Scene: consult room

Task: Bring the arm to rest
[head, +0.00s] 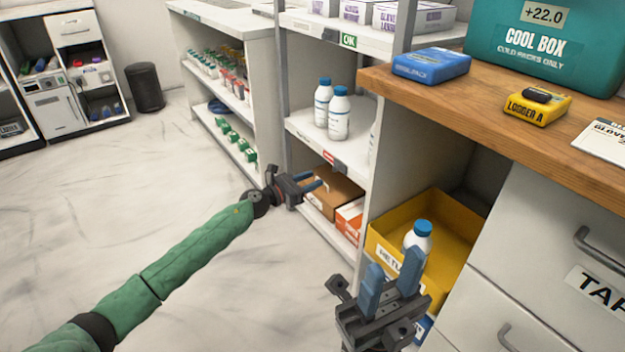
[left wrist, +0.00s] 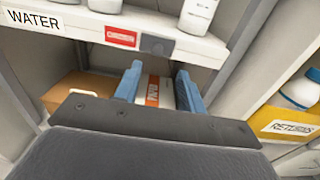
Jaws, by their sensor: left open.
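My left gripper (head: 312,181) hangs in the air in front of the lower part of the open shelf unit, at the end of my green arm. In the left wrist view its two blue fingers (left wrist: 158,84) stand apart with nothing held between them. An orange and white box (left wrist: 153,92) shows beyond the gap. My right gripper (head: 392,277) is at the front of the yellow bin, its blue fingers apart and pointing up. A white bottle with a blue cap (head: 418,237) stands in the bin behind those fingers; its lower part is hidden.
The yellow bin (head: 455,222) sits below the wooden counter (head: 490,100). Two white bottles (head: 339,115) stand on the middle shelf. Brown (head: 335,188) and orange boxes (head: 350,218) lie below. Drawers (head: 535,235) are at right. Open floor (head: 80,200) lies left.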

